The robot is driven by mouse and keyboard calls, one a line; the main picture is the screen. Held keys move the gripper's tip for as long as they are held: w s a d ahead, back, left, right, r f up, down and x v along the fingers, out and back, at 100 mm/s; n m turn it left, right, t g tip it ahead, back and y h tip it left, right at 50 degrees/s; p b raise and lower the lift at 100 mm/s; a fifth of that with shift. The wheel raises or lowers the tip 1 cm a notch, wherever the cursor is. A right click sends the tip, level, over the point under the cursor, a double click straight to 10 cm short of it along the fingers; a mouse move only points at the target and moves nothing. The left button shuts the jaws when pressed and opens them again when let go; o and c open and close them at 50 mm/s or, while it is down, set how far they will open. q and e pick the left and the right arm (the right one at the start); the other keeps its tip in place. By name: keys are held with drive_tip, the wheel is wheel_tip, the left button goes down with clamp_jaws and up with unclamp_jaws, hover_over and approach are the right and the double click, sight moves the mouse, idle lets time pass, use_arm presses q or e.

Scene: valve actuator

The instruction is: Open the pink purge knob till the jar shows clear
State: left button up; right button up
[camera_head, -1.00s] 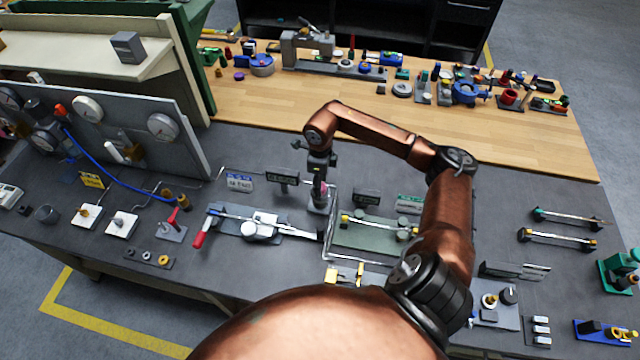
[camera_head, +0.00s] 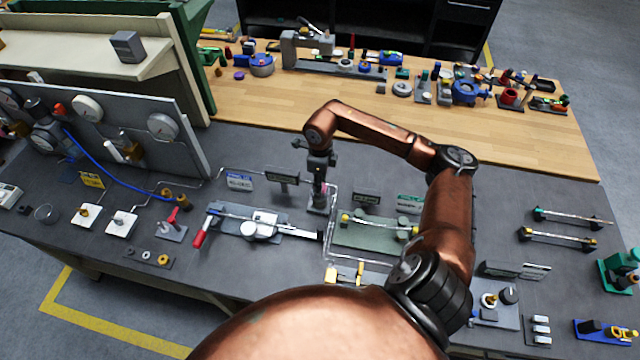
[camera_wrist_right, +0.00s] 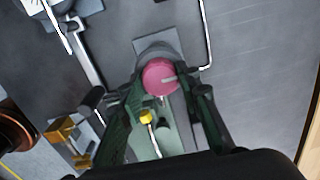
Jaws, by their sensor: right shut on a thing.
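The pink purge knob (camera_wrist_right: 160,77) sits on a grey base on the bench, with a pale mark on its top. My right gripper (camera_wrist_right: 170,92) reaches down from above with a finger on each side of the knob and is shut on it. In the head view my right gripper (camera_head: 318,198) hides most of the knob. A small round jar (camera_head: 46,213) stands at the far left of the bench and looks clear, with a pale rim. My left gripper is not in view.
A bent metal tube (camera_head: 328,245) runs close by. A gauge panel (camera_head: 180,155) stands at the left.

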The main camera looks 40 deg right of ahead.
drive_tip(key=m+b, duration=0.1)
drive_tip(key=m, duration=0.3)
drive_tip(key=m+b, duration=0.1)
drive_tip(key=m, duration=0.3)
drive_tip(key=m+b, duration=0.1)
drive_tip(key=m, duration=0.4)
drive_tip(key=shift+w, duration=0.1)
drive_tip(key=shift+r+m, duration=0.1)
drive_tip(key=shift+m, duration=2.2)
drive_tip(key=o, duration=1.1)
